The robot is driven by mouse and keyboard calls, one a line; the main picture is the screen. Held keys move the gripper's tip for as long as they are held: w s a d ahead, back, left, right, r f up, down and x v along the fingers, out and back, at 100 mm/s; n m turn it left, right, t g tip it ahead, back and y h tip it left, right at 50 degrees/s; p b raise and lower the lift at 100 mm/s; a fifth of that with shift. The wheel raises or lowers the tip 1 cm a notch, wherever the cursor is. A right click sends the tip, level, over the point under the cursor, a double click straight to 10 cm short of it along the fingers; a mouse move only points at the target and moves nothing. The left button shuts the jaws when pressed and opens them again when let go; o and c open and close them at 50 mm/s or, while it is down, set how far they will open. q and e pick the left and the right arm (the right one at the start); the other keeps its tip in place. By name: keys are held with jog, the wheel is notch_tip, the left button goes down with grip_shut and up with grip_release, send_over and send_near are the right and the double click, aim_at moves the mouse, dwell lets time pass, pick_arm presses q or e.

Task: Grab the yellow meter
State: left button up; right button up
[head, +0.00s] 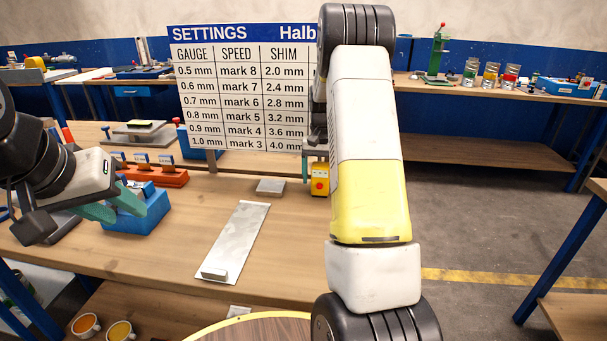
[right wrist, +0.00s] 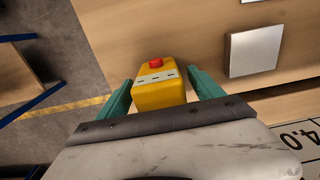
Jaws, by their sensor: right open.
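The yellow meter (head: 320,180) is a small yellow block with a red part, standing near the table's edge in the head view, partly beside my right arm. In the right wrist view the yellow meter (right wrist: 158,92) has a red knob and a pale label strip. My right gripper (right wrist: 162,92) has its green fingers apart, one on each side of the meter, with a visible gap at least on the right. In the head view my right arm hides most of that gripper. My left gripper (head: 108,208) has green fingers apart beside a blue block (head: 138,210).
A settings board (head: 240,90) stands behind the meter. A grey square plate (head: 270,187) and a long metal plate (head: 233,240) lie on the wooden table. An orange rack (head: 158,176) is at left. Open floor lies to the right.

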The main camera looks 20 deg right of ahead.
jog(key=shift+c, duration=0.5)
grip_shut()
